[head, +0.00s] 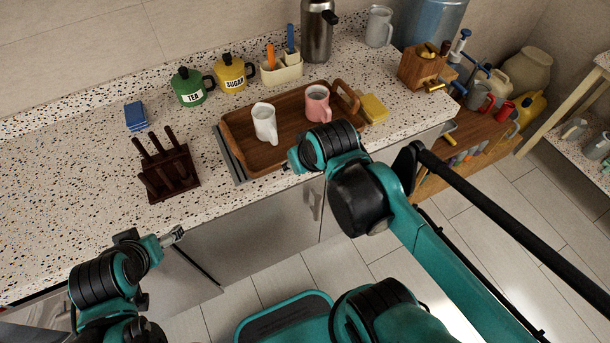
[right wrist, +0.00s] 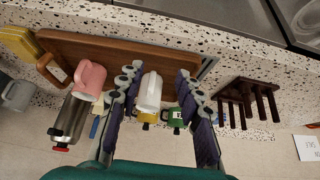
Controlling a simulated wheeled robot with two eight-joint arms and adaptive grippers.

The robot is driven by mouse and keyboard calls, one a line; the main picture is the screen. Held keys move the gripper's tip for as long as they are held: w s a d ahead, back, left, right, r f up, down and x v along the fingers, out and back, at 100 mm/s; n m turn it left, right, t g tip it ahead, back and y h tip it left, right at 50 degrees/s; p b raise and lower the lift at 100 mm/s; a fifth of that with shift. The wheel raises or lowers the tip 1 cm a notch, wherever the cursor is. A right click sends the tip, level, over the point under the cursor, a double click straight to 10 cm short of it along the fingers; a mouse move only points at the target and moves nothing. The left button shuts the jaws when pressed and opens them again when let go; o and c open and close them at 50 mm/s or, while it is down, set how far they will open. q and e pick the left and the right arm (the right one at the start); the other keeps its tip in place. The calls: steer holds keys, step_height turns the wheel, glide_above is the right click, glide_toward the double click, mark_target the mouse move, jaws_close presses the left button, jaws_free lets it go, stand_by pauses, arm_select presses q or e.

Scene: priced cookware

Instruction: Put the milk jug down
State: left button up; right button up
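The white milk jug (head: 265,124) stands upright on the wooden tray (head: 290,135), left of a pink mug (head: 317,103). My right gripper (head: 291,164) is at the tray's front edge, in front of the jug. In the right wrist view my right gripper (right wrist: 158,98) is open, and the jug (right wrist: 149,92) shows between its two fingers with gaps on both sides. The pink mug (right wrist: 88,78) lies outside the fingers there. My left gripper (head: 174,237) is in front of the counter, away from the jug; its fingers are too small to read.
A dark rack (head: 170,175) stands left of the tray. Green tea (head: 190,88) and yellow sugar (head: 232,73) canisters, a utensil holder (head: 281,70) and a steel flask (head: 317,30) stand behind it. A yellow sponge (head: 374,108) lies to its right.

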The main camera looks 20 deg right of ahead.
steer(key=shift+t, duration=0.4)
steer(key=s+f, duration=0.1)
steer(key=s, duration=0.1)
steer(key=s+f, duration=0.1)
steer(key=s, duration=0.1)
steer(key=shift+f, duration=0.3)
